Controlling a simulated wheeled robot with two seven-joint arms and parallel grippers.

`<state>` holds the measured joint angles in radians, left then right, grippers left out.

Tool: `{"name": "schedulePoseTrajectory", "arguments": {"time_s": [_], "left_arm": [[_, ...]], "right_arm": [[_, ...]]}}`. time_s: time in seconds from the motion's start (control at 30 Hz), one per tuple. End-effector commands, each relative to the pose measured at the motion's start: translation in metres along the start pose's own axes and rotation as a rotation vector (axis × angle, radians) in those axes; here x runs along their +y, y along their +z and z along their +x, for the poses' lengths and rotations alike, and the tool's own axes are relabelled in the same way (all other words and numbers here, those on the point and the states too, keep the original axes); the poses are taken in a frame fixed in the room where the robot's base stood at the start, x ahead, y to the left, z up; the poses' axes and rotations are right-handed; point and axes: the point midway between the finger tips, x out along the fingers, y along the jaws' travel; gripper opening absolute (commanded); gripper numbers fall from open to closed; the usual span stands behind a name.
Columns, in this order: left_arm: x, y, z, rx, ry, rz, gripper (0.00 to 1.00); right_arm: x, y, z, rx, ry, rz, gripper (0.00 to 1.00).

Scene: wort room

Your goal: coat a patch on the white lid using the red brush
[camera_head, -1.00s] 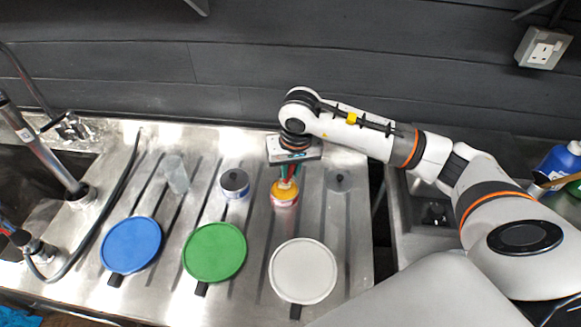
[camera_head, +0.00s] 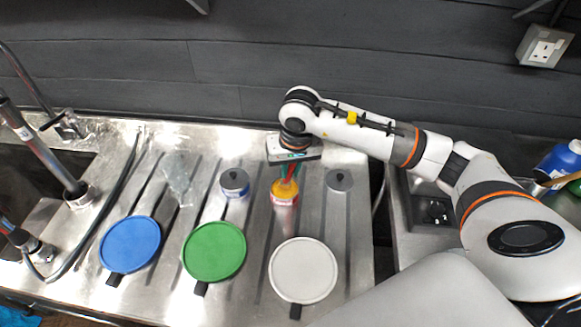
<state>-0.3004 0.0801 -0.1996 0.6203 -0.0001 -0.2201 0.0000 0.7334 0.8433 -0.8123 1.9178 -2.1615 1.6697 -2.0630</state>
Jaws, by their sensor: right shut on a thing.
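The white lid (camera_head: 303,271) lies flat on the steel drainer at the front, right of a green lid (camera_head: 214,252) and a blue lid (camera_head: 130,244). My right gripper (camera_head: 290,161) is behind it, pointing down over a yellow-topped can (camera_head: 285,194). It is shut on a slim, reddish handle (camera_head: 290,171), seemingly the red brush. The handle reaches down to the can's top. The bristles cannot be made out, and I cannot tell whether they are inside the can. My left gripper is not in view.
A clear cup (camera_head: 176,172) is further left. A tap (camera_head: 38,150) and black hose (camera_head: 107,213) border the left side. The wall (camera_head: 230,65) is behind.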

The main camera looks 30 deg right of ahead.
Motion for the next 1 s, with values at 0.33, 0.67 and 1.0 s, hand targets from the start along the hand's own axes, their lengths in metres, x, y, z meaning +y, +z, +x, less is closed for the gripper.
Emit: {"name": "schedulePoseTrajectory", "arguments": {"time_s": [0.33,0.67,1.0], "left_arm": [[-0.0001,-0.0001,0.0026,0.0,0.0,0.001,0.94],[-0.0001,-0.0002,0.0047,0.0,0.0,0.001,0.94],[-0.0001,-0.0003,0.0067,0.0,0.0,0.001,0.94]], "right_arm": [[-0.0003,-0.0012,0.0018,0.004,-0.002,-0.001,0.0],[-0.0003,-0.0015,0.0023,0.005,-0.002,-0.001,0.0],[-0.0004,-0.0017,0.0029,0.005,-0.003,-0.001,0.0]]}}
